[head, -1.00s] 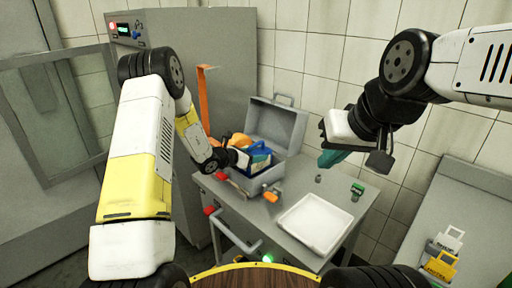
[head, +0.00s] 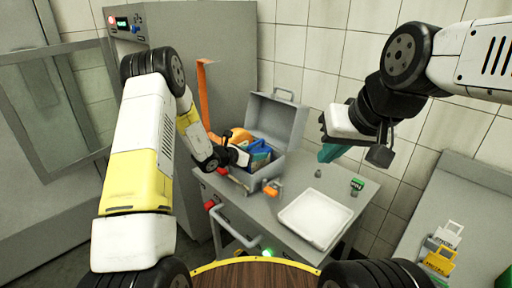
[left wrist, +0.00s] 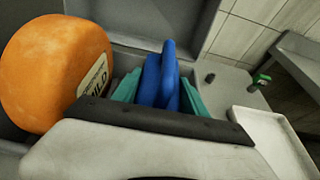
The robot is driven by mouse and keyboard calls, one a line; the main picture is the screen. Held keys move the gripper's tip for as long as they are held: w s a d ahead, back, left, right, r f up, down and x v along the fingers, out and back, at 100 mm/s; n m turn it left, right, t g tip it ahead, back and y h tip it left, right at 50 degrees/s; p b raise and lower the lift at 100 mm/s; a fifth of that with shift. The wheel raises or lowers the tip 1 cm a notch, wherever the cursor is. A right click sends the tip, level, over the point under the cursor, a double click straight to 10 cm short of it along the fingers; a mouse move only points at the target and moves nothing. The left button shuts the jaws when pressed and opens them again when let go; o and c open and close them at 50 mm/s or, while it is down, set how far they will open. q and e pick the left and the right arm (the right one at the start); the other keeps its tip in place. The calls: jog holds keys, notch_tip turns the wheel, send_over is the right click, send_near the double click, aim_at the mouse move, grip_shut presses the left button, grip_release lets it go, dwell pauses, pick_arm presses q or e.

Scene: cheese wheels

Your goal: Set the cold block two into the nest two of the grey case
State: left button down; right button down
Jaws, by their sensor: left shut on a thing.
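The grey case (head: 263,180) stands on the grey table with its lid (head: 277,118) open. My left gripper (head: 254,160) is at the case opening. In the left wrist view its teal fingers (left wrist: 158,95) are shut around upright blue material, which I take as cold block two (left wrist: 152,82). A second blue piece (left wrist: 170,68) stands close behind it; whether they touch is unclear. An orange cheese wheel (left wrist: 38,75) with a "MILD" label sits left of the fingers. The nests and block's lower end are hidden. My right gripper (head: 331,153) hangs empty above the table; its finger gap is unclear.
A white tray (head: 315,219) lies right of the case. A small dark weight (head: 317,173) and a green item (head: 357,186) stand behind it. Yellow and white tags (head: 442,245) are on a grey surface at right. An orange strip (head: 204,100) hangs behind my left arm.

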pick_arm(q)
jog(key=shift+f, duration=0.2)
jog(key=c, duration=0.7)
grip_release()
jog(key=shift+o, duration=0.9)
jog(key=shift+f, duration=0.1)
jog(key=shift+f, duration=0.1)
